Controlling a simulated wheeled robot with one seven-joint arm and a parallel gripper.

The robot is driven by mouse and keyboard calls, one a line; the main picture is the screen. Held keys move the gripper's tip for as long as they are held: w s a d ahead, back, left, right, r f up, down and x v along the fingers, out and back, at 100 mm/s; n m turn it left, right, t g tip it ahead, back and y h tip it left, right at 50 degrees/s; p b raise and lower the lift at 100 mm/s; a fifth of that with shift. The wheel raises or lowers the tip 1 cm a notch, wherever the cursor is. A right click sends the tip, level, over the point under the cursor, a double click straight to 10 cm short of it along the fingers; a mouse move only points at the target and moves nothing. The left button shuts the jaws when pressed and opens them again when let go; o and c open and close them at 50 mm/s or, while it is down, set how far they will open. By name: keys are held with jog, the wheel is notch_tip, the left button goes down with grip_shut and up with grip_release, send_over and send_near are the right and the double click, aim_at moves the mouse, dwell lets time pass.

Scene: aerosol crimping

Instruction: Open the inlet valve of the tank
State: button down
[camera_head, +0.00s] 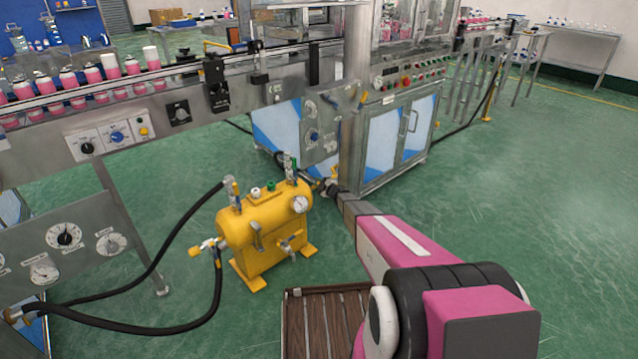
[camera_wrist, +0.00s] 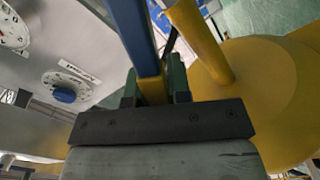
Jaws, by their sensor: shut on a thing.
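The yellow tank (camera_head: 262,232) stands on the green floor in the middle of the head view, and its yellow side fills the right of the wrist view (camera_wrist: 268,92). My gripper (camera_wrist: 153,88) is shut on a narrow handle (camera_wrist: 152,92), yellow between the fingers, with a blue bar stretching away beyond it. In the head view my gripper (camera_head: 329,186) is small, at the tank's far right side, and its grip is too small to make out. Another valve with a yellow handle (camera_head: 196,250) sits on the tank's left side, apart from my gripper. I cannot tell how far the held handle is turned.
Black hoses (camera_head: 150,328) run from the tank to the left panel. A conveyor (camera_head: 130,88) with pink cans crosses the upper left. A steel cabinet (camera_head: 400,140) with blue doors stands behind my gripper. A brown slatted platform (camera_head: 325,320) is in front. The floor at right is clear.

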jog(key=c, duration=1.1)
grip_release()
jog(key=shift+o, duration=0.2)
